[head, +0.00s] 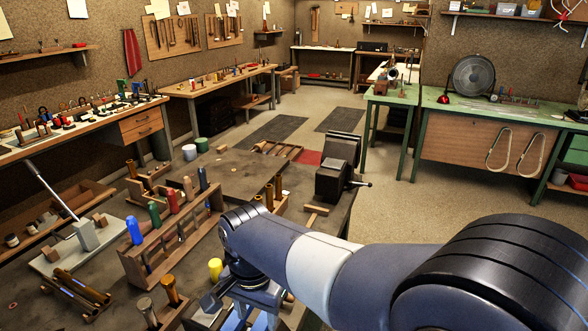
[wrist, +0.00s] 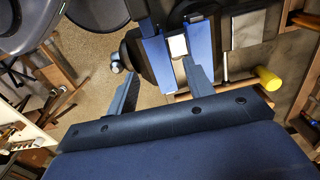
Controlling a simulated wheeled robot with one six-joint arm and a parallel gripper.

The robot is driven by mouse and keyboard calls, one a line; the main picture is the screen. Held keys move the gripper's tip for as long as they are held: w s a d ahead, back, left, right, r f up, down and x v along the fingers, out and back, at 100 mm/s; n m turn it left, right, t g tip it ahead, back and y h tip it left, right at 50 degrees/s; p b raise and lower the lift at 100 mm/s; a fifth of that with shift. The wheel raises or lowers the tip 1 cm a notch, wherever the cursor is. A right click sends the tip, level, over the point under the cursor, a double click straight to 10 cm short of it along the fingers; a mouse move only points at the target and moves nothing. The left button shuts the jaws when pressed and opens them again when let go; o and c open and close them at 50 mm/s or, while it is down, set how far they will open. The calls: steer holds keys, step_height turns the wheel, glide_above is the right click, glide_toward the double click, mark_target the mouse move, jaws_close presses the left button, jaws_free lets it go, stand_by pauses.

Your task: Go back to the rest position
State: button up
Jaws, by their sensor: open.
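My arm reaches from the lower right over the workbench (head: 225,170) in the head view and bends down at the wrist. My gripper (wrist: 160,76) shows in the wrist view with its two dark blue fingers spread apart. Nothing is held between the fingers. Blue and black parts with a small white block lie beyond the fingertips; I cannot tell whether they touch. In the head view the fingers are mostly hidden under the wrist and the bottom edge.
A yellow handle (head: 215,268) stands close left of my wrist; it also shows in the wrist view (wrist: 267,78). A wooden tool rack (head: 165,245) with coloured handles is further left. A black vise (head: 338,165) stands behind my arm. Open floor (head: 385,220) lies right of the bench.

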steer(key=shift+r+p, duration=1.7)
steer(key=shift+r, duration=0.5)
